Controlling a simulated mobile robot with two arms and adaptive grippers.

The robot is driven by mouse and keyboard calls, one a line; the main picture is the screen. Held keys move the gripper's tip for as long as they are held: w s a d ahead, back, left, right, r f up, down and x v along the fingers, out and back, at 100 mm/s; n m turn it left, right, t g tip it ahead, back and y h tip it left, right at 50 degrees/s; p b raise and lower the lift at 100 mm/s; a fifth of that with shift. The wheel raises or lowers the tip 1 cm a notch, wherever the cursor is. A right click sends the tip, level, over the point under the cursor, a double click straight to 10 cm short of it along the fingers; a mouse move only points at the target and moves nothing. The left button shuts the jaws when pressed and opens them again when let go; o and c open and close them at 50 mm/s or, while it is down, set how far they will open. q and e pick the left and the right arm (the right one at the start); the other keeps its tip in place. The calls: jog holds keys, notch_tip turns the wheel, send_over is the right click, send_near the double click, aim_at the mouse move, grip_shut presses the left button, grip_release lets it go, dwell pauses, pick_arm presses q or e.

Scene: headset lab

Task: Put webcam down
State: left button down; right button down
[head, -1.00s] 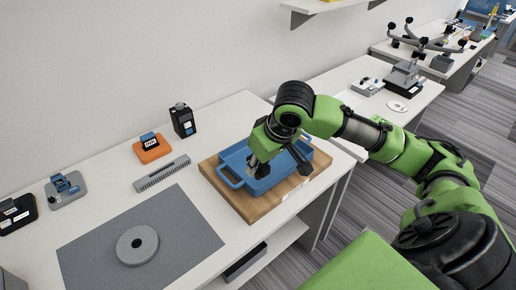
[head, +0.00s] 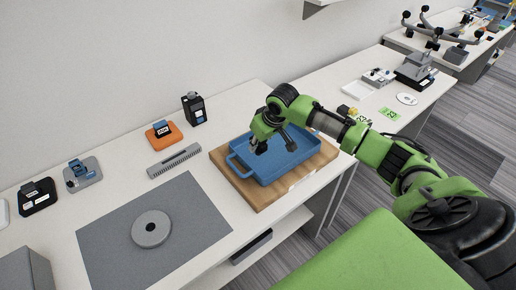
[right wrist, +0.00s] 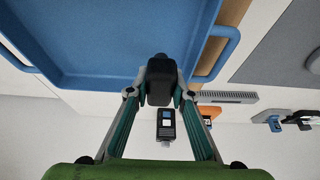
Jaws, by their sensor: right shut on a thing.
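My right gripper (head: 261,146) is over the back left part of the blue tray (head: 283,168). In the right wrist view, my right gripper (right wrist: 158,94) is shut on a small dark block-like thing, which I take to be the webcam (right wrist: 160,72). The webcam is held in front of the tray's blue surface (right wrist: 90,40) in that view, and I cannot tell its exact height above the tray. In the head view the webcam is mostly hidden by the fingers. My left gripper is not in view.
The tray stands on a wooden board (head: 262,201) at the table's right end. Left of it are a grey slotted bar (head: 174,160), an orange stand (head: 163,133), a black device (head: 194,108) and a grey mat (head: 110,235) with a round disc (head: 151,229). Table space between them is clear.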

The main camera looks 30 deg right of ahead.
aim_at(258, 151)
jog(key=shift+w+d+f, duration=0.1)
jog(key=shift+w+f, duration=0.25)
jog(key=shift+f, duration=0.1)
notch_tip(258, 151, down, 2)
jog(key=shift+f+p, duration=0.2)
jog(key=shift+p, duration=0.2)
jog(key=shift+f, duration=0.35)
jog(key=shift+f, duration=0.1)
jog(key=c, duration=1.8)
grip_release()
jog(key=b+v, duration=0.2)
jog(key=v, duration=1)
